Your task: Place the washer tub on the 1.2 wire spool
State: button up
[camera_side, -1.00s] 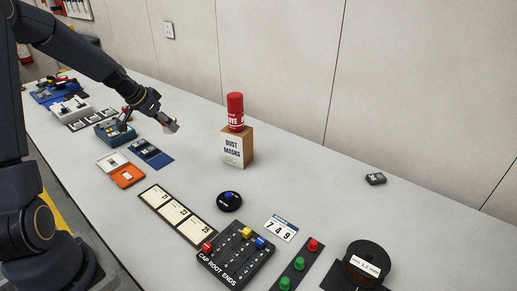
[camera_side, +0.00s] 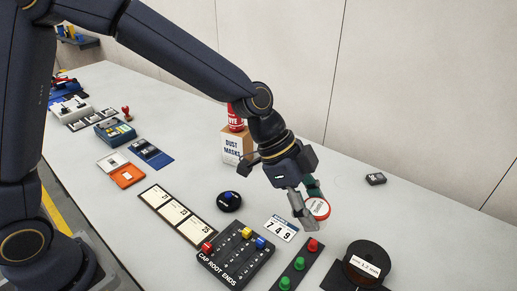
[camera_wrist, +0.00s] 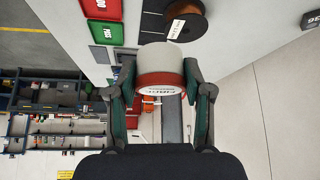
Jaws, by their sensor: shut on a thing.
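The washer tub (camera_side: 319,208) is a small round tub with a red rim and a white labelled face. My gripper (camera_side: 308,207) is shut on it and holds it above the bench, tilted. In the wrist view the tub (camera_wrist: 160,84) sits between both fingers of my gripper (camera_wrist: 160,72). The 1.2 wire spool (camera_side: 366,258) is a dark round spool with a white label, at the bench's front right. It also shows at the top of the wrist view as a spool (camera_wrist: 187,22) with copper-brown wire. The tub is apart from the spool, to its upper left in the side view.
A panel with red and green buttons (camera_side: 298,264) lies left of the spool. A CAP ROOT ENDS board (camera_side: 236,254) and a 749 card (camera_side: 281,228) lie further left. A small black block (camera_side: 375,179) stands behind the spool. The bench between block and spool is clear.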

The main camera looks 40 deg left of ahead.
jog(key=s+d+m, duration=0.1)
jog(key=s+d, duration=0.1)
jog(key=d, duration=0.2)
send_over(375, 261)
jog(key=a, duration=0.3)
jog(key=shift+g, duration=0.3)
jog(key=f, duration=0.9)
jog(key=shift+s+d, duration=0.25)
jog(key=shift+s, duration=0.15)
jog(key=shift+w+d+f, duration=0.2)
jog(key=shift+w+f, duration=0.1)
jog(key=shift+f, duration=1.6)
jog(key=shift+f, duration=0.1)
jog(key=shift+f, duration=0.1)
jog(key=o, duration=1.1)
jog(key=shift+o, duration=0.2)
